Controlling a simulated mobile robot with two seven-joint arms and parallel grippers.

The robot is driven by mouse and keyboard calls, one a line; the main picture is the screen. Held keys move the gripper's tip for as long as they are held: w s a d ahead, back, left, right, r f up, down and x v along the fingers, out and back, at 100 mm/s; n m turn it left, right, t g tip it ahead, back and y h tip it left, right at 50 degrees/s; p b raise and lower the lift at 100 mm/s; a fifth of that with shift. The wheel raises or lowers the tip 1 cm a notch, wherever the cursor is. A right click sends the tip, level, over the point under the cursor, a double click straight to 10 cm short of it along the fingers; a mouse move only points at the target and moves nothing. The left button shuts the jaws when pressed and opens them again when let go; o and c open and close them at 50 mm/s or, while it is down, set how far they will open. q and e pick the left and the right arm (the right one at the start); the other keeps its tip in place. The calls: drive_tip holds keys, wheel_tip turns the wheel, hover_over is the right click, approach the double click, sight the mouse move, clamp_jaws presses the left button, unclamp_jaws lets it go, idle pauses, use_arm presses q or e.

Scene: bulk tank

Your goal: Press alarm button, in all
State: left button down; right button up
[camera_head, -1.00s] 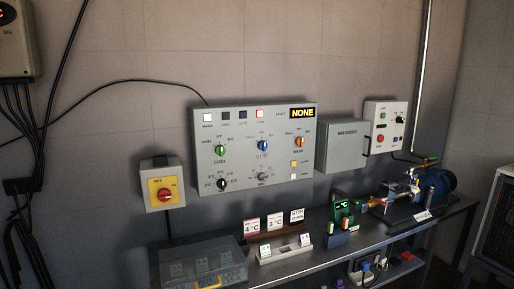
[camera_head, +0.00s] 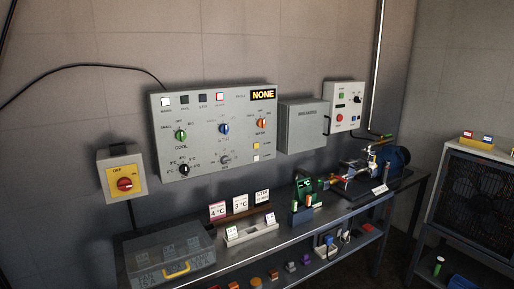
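A grey control panel (camera_head: 210,172) is mounted on the wall left of centre. Its top row has several small square lamps, one white and one red-framed (camera_head: 220,97), beside a display (camera_head: 263,95) reading NONE. Green, blue and orange knobs sit below, labelled COOL, STIR and a word I cannot read surely. At the panel's lower right are a yellow square button (camera_head: 256,146) and a pale square button (camera_head: 255,157); their labels are too small to read, so I cannot tell which one is the alarm button. Neither of my grippers is in view.
A yellow switch box with a red knob (camera_head: 125,185) hangs at left. A breaker box (camera_head: 303,128) and a small white control box (camera_head: 344,107) hang right of the panel. A bench (camera_head: 300,236) with cards, a clear case and a pump stands below. A fan unit (camera_head: 475,190) stands at right.

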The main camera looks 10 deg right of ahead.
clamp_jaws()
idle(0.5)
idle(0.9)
